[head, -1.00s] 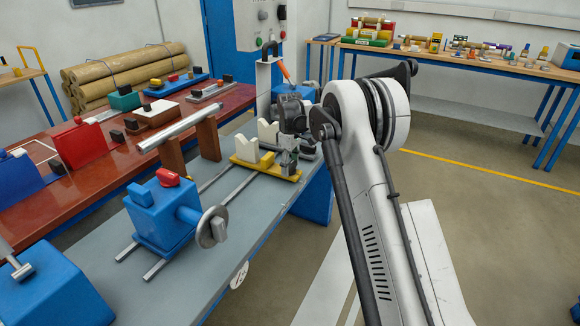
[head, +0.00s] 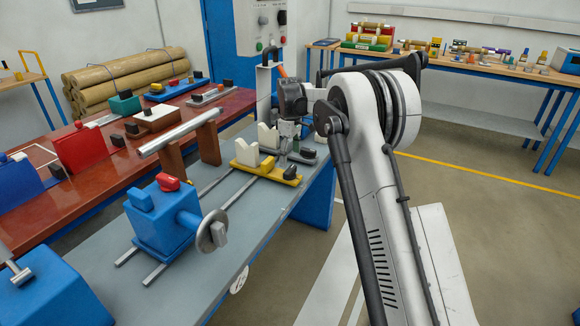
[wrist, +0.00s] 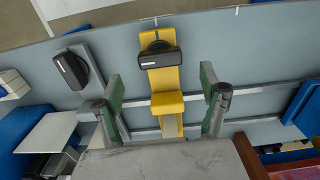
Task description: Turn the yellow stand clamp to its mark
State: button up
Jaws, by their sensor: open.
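The yellow stand (head: 246,162) sits on the rails of the grey bench, with cream V-shaped supports on top in the head view. Its black clamp handle (head: 290,172) is at the bench-edge end. In the wrist view the yellow stand (wrist: 163,78) runs up the middle, and the clamp handle (wrist: 157,58) lies nearly crosswise on it with a pale line on its face. A small pale tick shows on the yellow base just beyond the handle. My gripper (wrist: 160,75) is open and empty, its green-padded fingers on either side of the stand, apart from it. In the head view my gripper (head: 292,132) is above the stand.
A grey stand with a similar black handle (wrist: 72,69) is left of the yellow one in the wrist view. A blue winder block with a disc (head: 160,215) stands nearer on the rails. A control box (head: 262,25) stands behind. The aisle floor right is clear.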

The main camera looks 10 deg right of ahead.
aim_at(290, 169)
jog(key=shift+r, duration=2.75)
jog(key=s+r+m+t, duration=0.25)
jog(key=s+r, duration=0.55)
jog(key=s, duration=0.4)
jog(key=s+r+m+t, duration=0.1)
jog(key=s+r+m, duration=0.2)
jog(key=s+r, duration=0.65)
jog(key=s+f+m+t, duration=0.1)
jog(key=s+f, duration=0.2)
jog(key=s, duration=0.6)
jog(key=s+f+m+t, duration=0.1)
jog(key=s+f, duration=0.3)
jog(key=s, duration=0.6)
jog(key=s+f+m+t, duration=0.1)
jog(key=s+f, duration=0.3)
jog(key=s, duration=0.6)
jog(key=shift+s+a+f+m+t, duration=0.15)
jog(key=shift+a+m+t, duration=0.15)
jog(key=shift+m, duration=0.55)
